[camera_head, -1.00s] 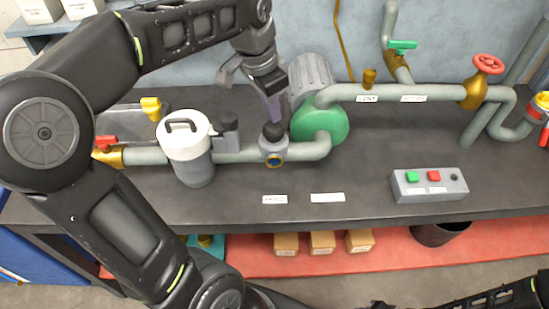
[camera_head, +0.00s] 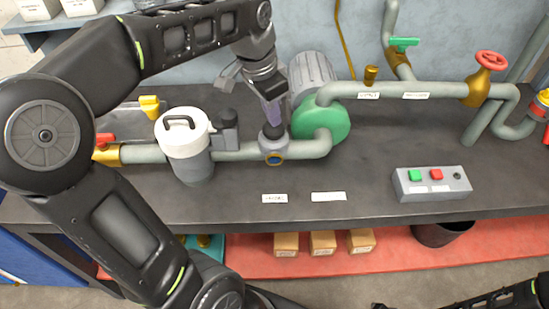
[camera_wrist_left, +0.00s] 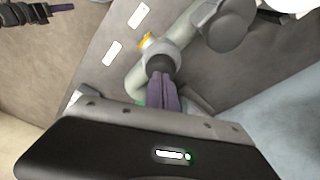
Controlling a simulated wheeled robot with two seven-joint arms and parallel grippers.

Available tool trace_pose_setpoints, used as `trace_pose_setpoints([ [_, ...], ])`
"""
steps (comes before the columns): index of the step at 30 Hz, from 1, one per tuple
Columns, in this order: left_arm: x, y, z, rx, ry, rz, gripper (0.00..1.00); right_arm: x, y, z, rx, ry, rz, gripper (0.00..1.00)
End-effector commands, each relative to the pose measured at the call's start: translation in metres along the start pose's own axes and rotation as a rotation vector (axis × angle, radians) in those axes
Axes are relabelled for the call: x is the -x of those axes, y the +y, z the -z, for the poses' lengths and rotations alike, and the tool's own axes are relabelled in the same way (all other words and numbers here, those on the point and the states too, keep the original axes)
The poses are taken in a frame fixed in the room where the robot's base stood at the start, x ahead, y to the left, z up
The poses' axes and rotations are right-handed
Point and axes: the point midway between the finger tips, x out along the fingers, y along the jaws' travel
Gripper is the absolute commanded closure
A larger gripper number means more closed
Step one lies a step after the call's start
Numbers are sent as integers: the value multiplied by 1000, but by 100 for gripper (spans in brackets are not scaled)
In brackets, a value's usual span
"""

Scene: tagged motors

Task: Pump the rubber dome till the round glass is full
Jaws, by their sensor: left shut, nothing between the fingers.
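The dark rubber dome (camera_wrist_left: 160,63) sits on top of a grey pipe fitting (camera_head: 264,147). In the head view my gripper covers most of the dome. The small round glass (camera_head: 275,159), blue in a brass ring, faces the front of that fitting; its fill level is too small to read. Its brass ring (camera_wrist_left: 148,41) also shows in the wrist view. My left gripper (camera_head: 272,124) is shut and empty, pointing down, with its purple fingertips at the dome and seemingly touching it. Part of my right arm shows at the bottom right; its jaws cannot be made out.
A white-lidded canister (camera_head: 185,140) stands left of the fitting. A green-faced pump motor (camera_head: 322,122) is close on the right. A control box (camera_head: 432,184) with green and red buttons sits further right. The front middle of the bench is mostly clear.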

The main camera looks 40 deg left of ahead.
Motion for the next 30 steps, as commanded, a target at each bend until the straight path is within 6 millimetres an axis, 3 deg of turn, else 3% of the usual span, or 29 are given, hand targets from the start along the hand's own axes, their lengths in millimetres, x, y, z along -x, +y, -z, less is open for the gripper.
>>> trace_pose_setpoints([
  [12, -8, 0, -2, 0, -3, -2, 100, -4, 2, 0, 0, 0, 0, 64],
  [22, 21, 1, 4, 0, -3, -2, 100, 18, -7, 0, 0, 0, 0, 64],
  [30, 21, 0, 4, 0, -2, -1, 100, 17, -7, 0, 0, 0, 0, 64],
])
